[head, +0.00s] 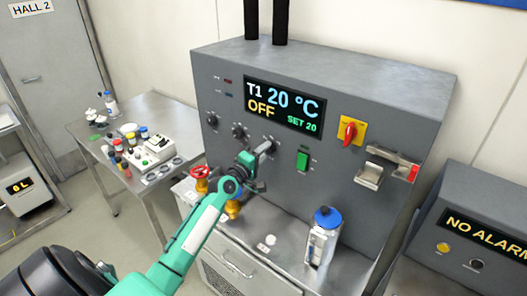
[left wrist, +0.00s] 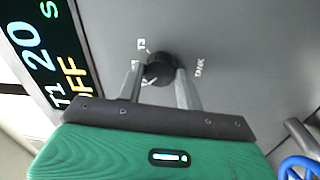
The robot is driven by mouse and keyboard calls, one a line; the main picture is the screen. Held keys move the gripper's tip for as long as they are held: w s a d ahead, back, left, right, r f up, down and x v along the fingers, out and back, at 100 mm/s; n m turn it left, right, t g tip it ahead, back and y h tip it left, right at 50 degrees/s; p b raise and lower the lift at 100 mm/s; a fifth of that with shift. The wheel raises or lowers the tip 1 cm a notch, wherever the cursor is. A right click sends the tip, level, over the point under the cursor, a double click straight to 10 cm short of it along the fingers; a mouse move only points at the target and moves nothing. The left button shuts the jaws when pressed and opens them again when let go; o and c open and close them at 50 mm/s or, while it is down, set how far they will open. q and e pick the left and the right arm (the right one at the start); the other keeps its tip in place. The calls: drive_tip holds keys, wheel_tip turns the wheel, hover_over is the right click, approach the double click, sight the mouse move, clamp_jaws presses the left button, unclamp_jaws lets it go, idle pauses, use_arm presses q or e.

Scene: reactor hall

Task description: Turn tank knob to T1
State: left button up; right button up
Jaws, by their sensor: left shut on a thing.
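The tank knob (left wrist: 159,68) is a round black knob on the grey cabinet front, with the word TANK printed beside it in the left wrist view. My left gripper (left wrist: 160,72) has one finger on each side of the knob and is shut on it. In the head view my left gripper (head: 264,150) is at the panel below the display and hides most of the knob. Small marks stand around the knob, but I cannot tell where its pointer is. The display (head: 284,107) reads T1, 20 °C, OFF and SET 20. My right gripper is not in view.
Two other black knobs (head: 238,131) sit left of my gripper. A green switch (head: 302,160) and a red-and-yellow rotary switch (head: 350,131) are to the right. A red valve wheel (head: 200,172) and a blue-capped bottle (head: 322,238) stand below, near my left arm.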

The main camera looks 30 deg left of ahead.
use_arm(q)
drive_tip(key=shift+n, duration=0.4)
drive_tip(key=o, duration=1)
drive_tip(key=s+f+b, duration=0.1)
drive_tip(key=s+b, duration=0.3)
drive_tip(key=s, duration=0.9)
drive_tip(key=shift+s+a+b, duration=0.3)
drive_tip(key=shift+s+a, duration=0.1)
drive_tip(key=shift+a, duration=0.05)
